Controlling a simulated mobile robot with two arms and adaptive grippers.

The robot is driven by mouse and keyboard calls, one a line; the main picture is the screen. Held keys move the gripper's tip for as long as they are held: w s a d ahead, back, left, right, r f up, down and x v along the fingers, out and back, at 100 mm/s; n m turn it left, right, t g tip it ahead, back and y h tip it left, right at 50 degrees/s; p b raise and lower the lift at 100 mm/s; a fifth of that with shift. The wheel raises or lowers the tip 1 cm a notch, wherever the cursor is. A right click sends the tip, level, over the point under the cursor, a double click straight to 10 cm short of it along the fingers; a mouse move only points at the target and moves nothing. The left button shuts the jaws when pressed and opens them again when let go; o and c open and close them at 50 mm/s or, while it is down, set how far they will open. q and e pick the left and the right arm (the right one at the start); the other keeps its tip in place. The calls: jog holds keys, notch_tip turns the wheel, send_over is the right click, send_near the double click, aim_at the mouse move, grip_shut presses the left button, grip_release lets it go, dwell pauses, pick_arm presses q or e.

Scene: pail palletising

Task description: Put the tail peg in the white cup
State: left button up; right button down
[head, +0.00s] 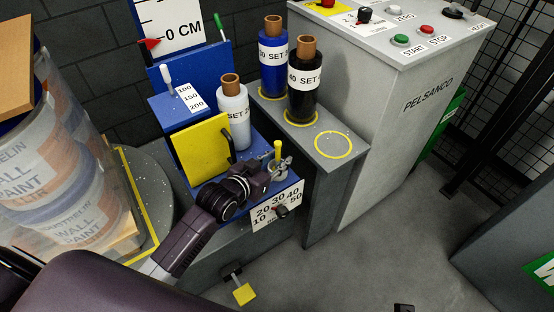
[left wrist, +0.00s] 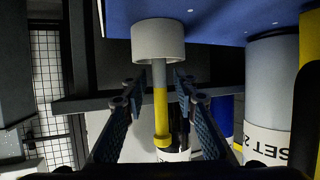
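The tail peg, grey with a yellow end, shows in the left wrist view (left wrist: 161,115) and its yellow end stands up in the head view (head: 278,150). In the left wrist view its grey end meets the mouth of the white cup (left wrist: 158,38) and appears to sit inside it. The cup is against the blue deck; the gripper hides it in the head view. My left gripper (left wrist: 160,78) has one finger on each side of the peg, with a narrow gap showing on both sides. It also shows in the head view (head: 284,168). My right gripper is not visible.
A white bottle (head: 233,115) stands on the blue machine beside a yellow plate (head: 203,148). Blue (head: 273,62) and black (head: 302,90) bottles stand on the grey ledge, beside an empty yellow ring (head: 333,145). A dial (head: 281,211) sits on the front. Paint pails stand at left.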

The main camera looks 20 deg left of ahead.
pick_arm(q)
jog(key=shift+s+r, duration=0.1)
